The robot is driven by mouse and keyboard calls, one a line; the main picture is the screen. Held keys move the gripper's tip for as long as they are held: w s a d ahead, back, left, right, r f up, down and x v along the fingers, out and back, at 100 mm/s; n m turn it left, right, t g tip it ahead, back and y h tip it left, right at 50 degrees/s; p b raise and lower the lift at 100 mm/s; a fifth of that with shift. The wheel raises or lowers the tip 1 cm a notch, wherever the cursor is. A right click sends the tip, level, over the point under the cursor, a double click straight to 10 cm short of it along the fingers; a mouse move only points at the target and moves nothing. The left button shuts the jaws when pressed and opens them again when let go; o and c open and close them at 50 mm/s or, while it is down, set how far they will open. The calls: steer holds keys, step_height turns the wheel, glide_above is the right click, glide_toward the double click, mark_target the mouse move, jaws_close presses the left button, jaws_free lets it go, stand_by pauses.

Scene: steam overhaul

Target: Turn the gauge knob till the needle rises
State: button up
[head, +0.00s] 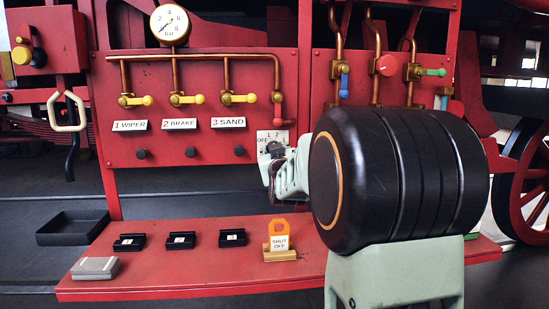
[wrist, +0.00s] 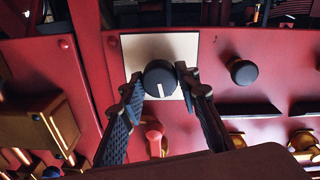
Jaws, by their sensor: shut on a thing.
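The gauge knob (wrist: 160,80) is a round black knob with a white pointer line, on a pale plate (wrist: 153,46). In the wrist view my gripper (wrist: 158,75) has one finger on each side of the knob and is shut on it. In the head view the plate (head: 271,135) shows the marks OFF, 1, 2 and 3. There my gripper (head: 273,165) is in front of the plate's lower part, and the knob is mostly hidden. The round pressure gauge (head: 170,25) is at the upper left, marked in bar. Its dark needle points to the lower left, at the low end.
Copper pipes with yellow valve handles (head: 187,99) run left of the knob, above labels and black knobs (head: 190,152). A red lever end (wrist: 154,138) is close below the knob in the wrist view. The red shelf (head: 200,280) below holds small black blocks and an orange shut-off tag (head: 280,237).

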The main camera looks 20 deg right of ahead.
steer(key=shift+f+n+b, duration=0.1)
steer(key=shift+n+b, duration=0.35)
steer(key=shift+n, duration=0.45)
steer(key=o, duration=1.2)
steer(key=shift+c, duration=0.2)
steer(key=v, duration=0.7)
steer(key=shift+s, duration=0.25)
